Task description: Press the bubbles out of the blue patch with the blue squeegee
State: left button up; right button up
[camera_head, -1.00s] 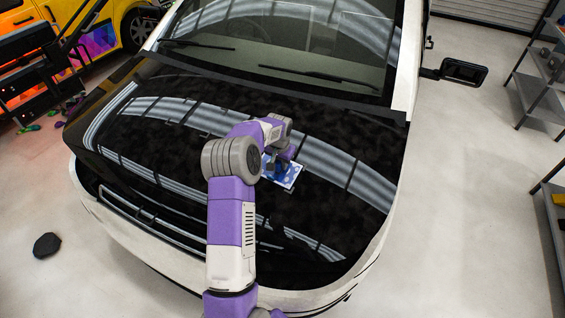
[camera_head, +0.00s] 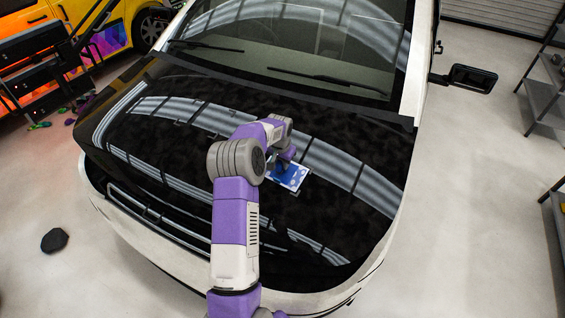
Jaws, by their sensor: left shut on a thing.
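The blue patch (camera_head: 297,179) with pale spots lies on the black car hood (camera_head: 330,215), right of the hood's middle. My left gripper (camera_head: 284,163) is above the patch's upper left part, at the end of my purple and grey arm. It is shut on the blue squeegee (camera_head: 283,171), which shows only as a small blue shape over the patch. The arm hides part of the patch and squeegee. I cannot tell whether the squeegee's edge touches the patch. My right gripper is not in view.
The white car's windshield (camera_head: 300,50) and wipers lie behind the hood. A side mirror (camera_head: 472,78) sticks out at the right. Grey shelves (camera_head: 545,95) stand at the far right. A dark object (camera_head: 54,240) lies on the floor at left. The hood around the patch is clear.

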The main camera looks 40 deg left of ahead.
pick_arm(q)
jog(key=shift+s+a, duration=0.15)
jog(key=shift+a, duration=0.35)
jog(key=shift+s+a, duration=0.15)
jog(key=shift+a, duration=0.35)
jog(key=shift+s+a+r+p, duration=0.15)
jog(key=shift+a+p, duration=0.15)
jog(key=shift+a, duration=0.25)
jog(key=shift+s+a+p, duration=0.1)
jog(key=shift+a+p, duration=0.15)
jog(key=shift+a, duration=0.25)
jog(key=shift+s+a+p, duration=0.25)
jog(key=shift+a+p, duration=0.05)
jog(key=shift+a, duration=0.65)
jog(key=a+p+v, duration=0.1)
jog(key=p+v, duration=0.2)
jog(key=v, duration=0.4)
jog(key=shift+d, duration=0.55)
jog(key=shift+r, duration=0.1)
